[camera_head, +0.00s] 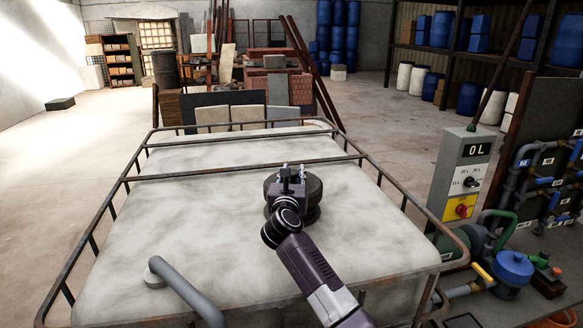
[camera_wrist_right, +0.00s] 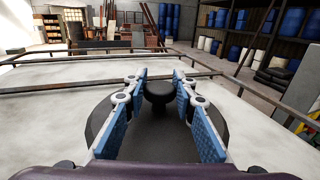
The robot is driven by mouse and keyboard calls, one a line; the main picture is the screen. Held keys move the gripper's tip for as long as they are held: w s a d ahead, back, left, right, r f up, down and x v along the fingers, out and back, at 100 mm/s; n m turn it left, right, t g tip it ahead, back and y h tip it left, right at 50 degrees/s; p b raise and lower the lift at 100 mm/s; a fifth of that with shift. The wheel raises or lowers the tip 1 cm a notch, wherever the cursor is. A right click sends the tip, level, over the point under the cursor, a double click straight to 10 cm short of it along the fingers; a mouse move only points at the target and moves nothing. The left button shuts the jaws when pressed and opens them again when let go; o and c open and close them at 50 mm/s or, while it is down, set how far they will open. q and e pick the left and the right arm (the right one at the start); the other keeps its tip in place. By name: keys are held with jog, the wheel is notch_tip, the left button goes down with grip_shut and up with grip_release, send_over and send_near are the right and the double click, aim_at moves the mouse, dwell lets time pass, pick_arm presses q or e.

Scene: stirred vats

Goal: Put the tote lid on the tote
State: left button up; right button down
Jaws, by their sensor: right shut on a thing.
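The tote (camera_head: 190,240) is a large whitish tank in a rusty metal cage, filling the middle of the head view. The tote lid (camera_head: 314,190) is a dark round disc with a knob in its middle. It is over the right-hand part of the tote's top, with a dark round rim just under it. I cannot tell whether the lid touches that rim. My right gripper (camera_head: 290,177) is shut on the lid's knob. In the right wrist view the blue finger pads stand either side of the black knob (camera_wrist_right: 158,94), above the dark lid (camera_wrist_right: 160,135). My left gripper is out of view.
A grey pipe (camera_head: 186,289) enters the tote's top at the front left. Cage rails (camera_head: 250,168) cross the top behind the lid. A control box (camera_head: 466,173) reading "0L", with pipes and a blue pump (camera_head: 513,268), stands at the right. Open floor lies left.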

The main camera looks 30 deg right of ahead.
aim_at(291, 181)
notch_tip(291, 181, down, 3)
jog(key=shift+a+f+b, duration=0.1)
jog(key=shift+b, duration=0.8)
jog(key=shift+w+a+f+b, duration=0.1)
jog(key=shift+w+f+b, duration=0.05)
jog(key=shift+f+b, duration=0.3)
jog(key=shift+f, duration=0.1)
jog(key=shift+f+b, duration=0.35)
jog(key=shift+f, duration=0.3)
dwell(0.6)
jog(key=c, duration=1.9)
grip_release()
jog(key=shift+s, duration=0.25)
